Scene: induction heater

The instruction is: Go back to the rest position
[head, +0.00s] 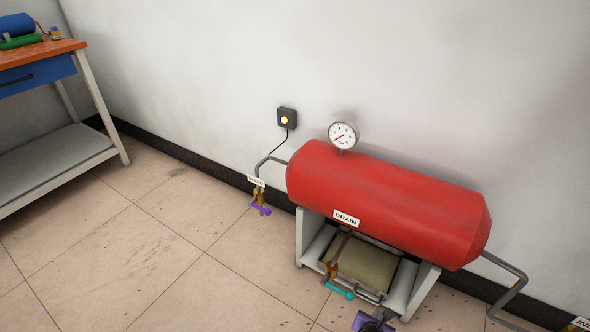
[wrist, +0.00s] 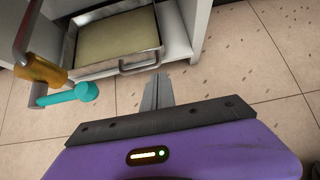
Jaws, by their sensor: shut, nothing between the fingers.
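My gripper (wrist: 156,93) is shut and empty in the wrist view, its fingers together over the tiled floor in front of the tray (wrist: 138,64). Part of my gripper's purple and dark body (head: 374,320) shows at the bottom edge of the head view, its fingers not clear there. The drain valve with a cyan handle (wrist: 72,94) is to the left of the fingers, apart from them. In the head view this cyan handle (head: 341,292) hangs below the DRAIN label (head: 346,218).
A red tank (head: 390,200) with a gauge (head: 343,135) rests on a pale stand (head: 424,290) against the wall. A purple-handled valve (head: 261,209) is at its left. A workbench (head: 60,160) stands far left. The floor (head: 130,240) between is clear.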

